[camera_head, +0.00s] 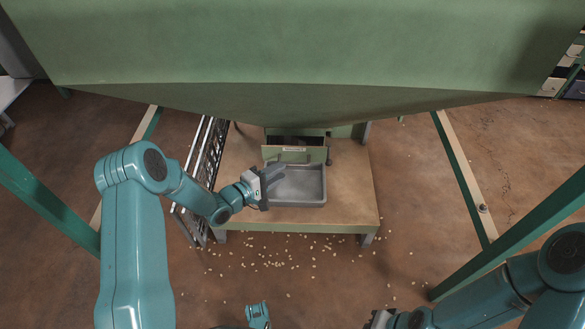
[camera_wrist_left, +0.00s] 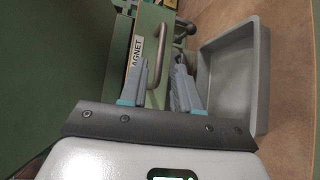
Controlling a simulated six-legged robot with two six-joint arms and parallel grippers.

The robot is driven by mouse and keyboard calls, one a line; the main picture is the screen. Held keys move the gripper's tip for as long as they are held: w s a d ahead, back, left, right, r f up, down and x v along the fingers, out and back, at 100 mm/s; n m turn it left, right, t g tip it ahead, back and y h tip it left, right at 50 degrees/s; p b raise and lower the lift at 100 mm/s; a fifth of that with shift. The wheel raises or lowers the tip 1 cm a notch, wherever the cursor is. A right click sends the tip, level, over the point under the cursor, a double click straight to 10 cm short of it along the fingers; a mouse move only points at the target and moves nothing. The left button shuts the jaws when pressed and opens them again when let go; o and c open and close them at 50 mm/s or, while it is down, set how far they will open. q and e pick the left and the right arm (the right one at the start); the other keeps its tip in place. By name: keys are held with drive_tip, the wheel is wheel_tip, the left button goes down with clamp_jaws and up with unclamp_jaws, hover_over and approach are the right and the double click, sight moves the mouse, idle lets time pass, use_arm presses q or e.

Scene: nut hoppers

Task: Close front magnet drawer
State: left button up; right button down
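The front magnet drawer (camera_head: 293,155) is a green box front with a white label, under the big green hopper. Its top is open and shows a dark inside, so it stands pulled out. In the left wrist view its front (camera_wrist_left: 157,30) carries a label reading "AGNET" and a grey bar handle (camera_wrist_left: 185,33). My left gripper (camera_head: 279,171) is just in front of the drawer, above the grey tray's left part. My right gripper (camera_head: 380,318) is partly cut off at the bottom edge.
A grey tray (camera_head: 318,201) sits on the wooden platform (camera_head: 350,205) below the drawer; it also shows in the left wrist view (camera_wrist_left: 262,75). A metal rack (camera_head: 204,165) leans at the platform's left. Green frame legs stand either side. Nuts lie scattered on the floor.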

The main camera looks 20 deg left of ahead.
sight(292, 165)
use_arm(q)
drive_tip(key=shift+b+x, duration=0.7)
drive_tip(key=shift+x, duration=2.4)
clamp_jaws()
